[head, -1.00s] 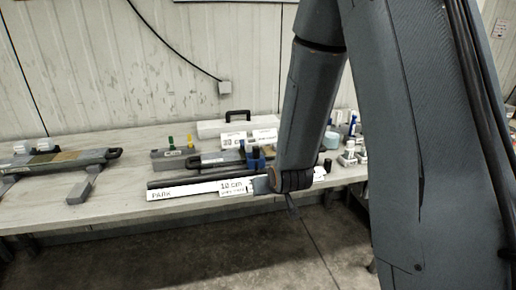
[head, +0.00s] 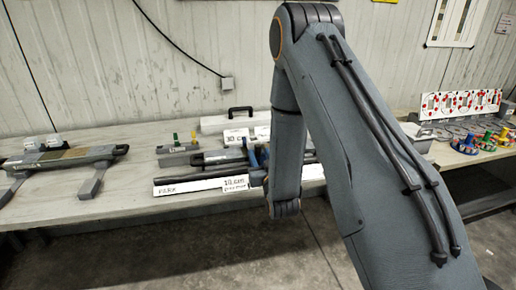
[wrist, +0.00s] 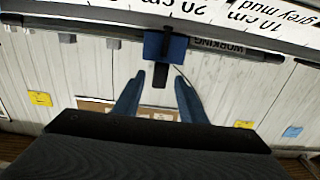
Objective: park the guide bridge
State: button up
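The guide bridge seems to be the blue block with a dark stem (wrist: 163,45) on the dark rail in the wrist view. In the head view a blue piece (head: 253,156) shows beside my arm on the bench, partly hidden. My gripper (wrist: 160,82) is open in the wrist view, its two blue fingers apart and pointing at the block. The dark stem reaches toward the gap between the fingertips; I cannot tell whether they touch it. A white strip marked PARK (head: 190,187) lies along the bench front. In the head view my arm hides the gripper.
A label reading 10 cm grey mud (head: 234,184) stands at the strip. A WORKING label (wrist: 218,47) is right of the block. A grey stand (head: 65,158) is at left on the bench (head: 125,190). Coloured parts (head: 480,140) are at far right. The floor in front is clear.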

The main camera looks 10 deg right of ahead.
aim_at(259, 151)
jog(key=shift+w+p, duration=0.5)
jog(key=shift+w, duration=1.4)
grip_shut()
